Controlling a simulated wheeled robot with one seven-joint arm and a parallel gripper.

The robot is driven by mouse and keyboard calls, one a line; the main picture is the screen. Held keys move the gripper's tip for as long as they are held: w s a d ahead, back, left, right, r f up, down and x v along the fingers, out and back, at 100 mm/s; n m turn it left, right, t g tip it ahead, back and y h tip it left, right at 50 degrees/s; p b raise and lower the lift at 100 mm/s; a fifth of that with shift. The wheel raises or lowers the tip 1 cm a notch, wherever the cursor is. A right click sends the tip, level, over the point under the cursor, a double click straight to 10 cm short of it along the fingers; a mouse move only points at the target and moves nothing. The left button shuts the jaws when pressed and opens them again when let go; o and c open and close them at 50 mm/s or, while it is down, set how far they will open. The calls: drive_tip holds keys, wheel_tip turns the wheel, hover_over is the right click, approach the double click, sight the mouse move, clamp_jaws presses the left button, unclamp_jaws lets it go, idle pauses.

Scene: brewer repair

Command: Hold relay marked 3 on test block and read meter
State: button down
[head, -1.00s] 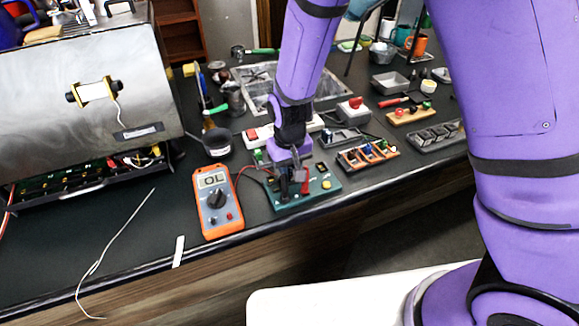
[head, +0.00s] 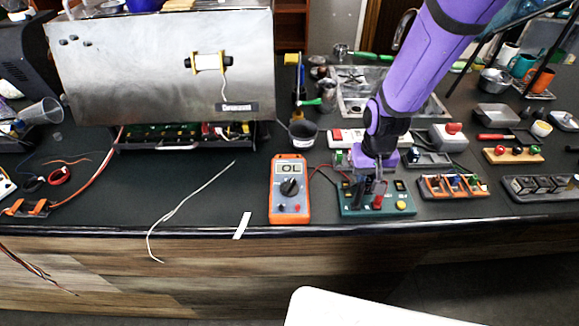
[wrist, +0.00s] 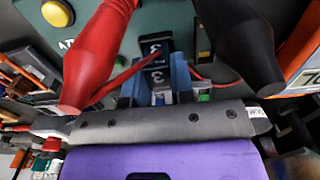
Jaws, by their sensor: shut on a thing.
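The green test block (head: 350,208) lies near the bench's front edge; its yellow button (wrist: 57,13) shows in the wrist view. My gripper (head: 370,182) points down at the block. In the wrist view its blue fingers (wrist: 180,75) are shut on a dark relay (wrist: 155,52) marked 3. The relay is at the block; whether its pins touch contacts is hidden. A red probe (wrist: 100,55) and a black probe (wrist: 240,40) stand on either side of it. The orange meter (head: 290,205) lies left of the block, and its display (head: 289,168) appears to read OL.
An orange rack (head: 452,195) with small parts is right of the block. The steel brewer (head: 160,60) stands back left.

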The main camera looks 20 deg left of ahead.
drive_tip(key=shift+r, duration=2.55)
